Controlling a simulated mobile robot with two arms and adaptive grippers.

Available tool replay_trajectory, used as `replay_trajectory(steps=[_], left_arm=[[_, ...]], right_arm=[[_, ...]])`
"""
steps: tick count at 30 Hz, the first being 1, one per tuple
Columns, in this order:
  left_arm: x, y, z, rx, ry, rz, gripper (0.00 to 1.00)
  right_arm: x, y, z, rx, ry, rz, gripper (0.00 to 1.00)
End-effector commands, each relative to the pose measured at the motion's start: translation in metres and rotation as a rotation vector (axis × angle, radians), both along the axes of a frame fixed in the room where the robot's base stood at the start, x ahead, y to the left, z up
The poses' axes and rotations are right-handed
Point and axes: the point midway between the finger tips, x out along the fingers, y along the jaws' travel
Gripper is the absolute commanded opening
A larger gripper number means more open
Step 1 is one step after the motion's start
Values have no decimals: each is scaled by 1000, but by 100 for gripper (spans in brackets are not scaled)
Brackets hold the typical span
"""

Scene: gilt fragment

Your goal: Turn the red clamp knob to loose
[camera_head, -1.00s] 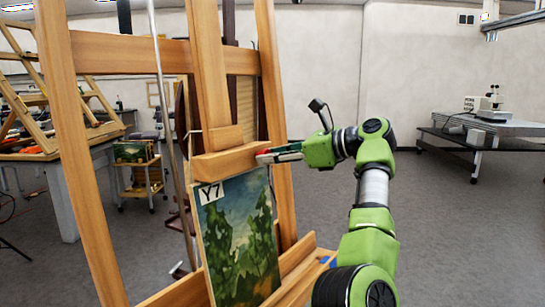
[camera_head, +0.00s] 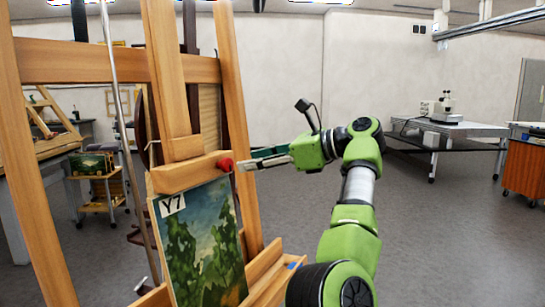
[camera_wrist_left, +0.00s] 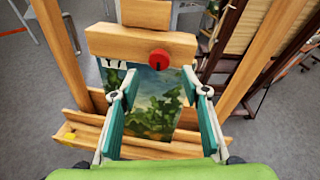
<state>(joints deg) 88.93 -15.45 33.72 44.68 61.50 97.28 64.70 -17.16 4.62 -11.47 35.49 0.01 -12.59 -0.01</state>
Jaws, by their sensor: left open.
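The red clamp knob (camera_head: 225,164) sits on the right end of the wooden clamp block (camera_head: 190,173) on the easel, above the painting marked Y7 (camera_head: 205,245). In the left wrist view the round knob (camera_wrist_left: 159,59) faces me, with a dark upright mark on its lower half. My left gripper (camera_head: 245,160) is open and empty, with its tips a short way right of the knob in the head view. In the left wrist view its two teal fingers (camera_wrist_left: 160,74) stand wide apart on either side below the knob, touching nothing. My right gripper is not in view.
The easel's upright posts (camera_head: 238,125) and lower ledge (camera_head: 268,275) frame the painting. A thin metal rod (camera_head: 118,110) stands at its left. A bench with a microscope (camera_head: 450,132) is far back right. The floor right of my arm is clear.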

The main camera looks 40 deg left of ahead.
Motion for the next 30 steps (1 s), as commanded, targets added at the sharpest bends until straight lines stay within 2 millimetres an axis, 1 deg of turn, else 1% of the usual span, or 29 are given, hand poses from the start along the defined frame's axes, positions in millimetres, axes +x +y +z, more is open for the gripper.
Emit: replay_trajectory(steps=[1,3,6,9,15,30], left_arm=[[3,-12,5,3,0,-4,42],[5,-24,8,1,0,-2,42],[7,-37,12,1,0,-2,42],[9,-46,14,0,-1,-1,42],[10,-54,16,0,-2,1,42],[10,-54,16,1,-2,1,42]], right_arm=[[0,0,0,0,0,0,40],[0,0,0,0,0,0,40],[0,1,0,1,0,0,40],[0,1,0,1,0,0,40],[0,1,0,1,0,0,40],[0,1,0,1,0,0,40]])
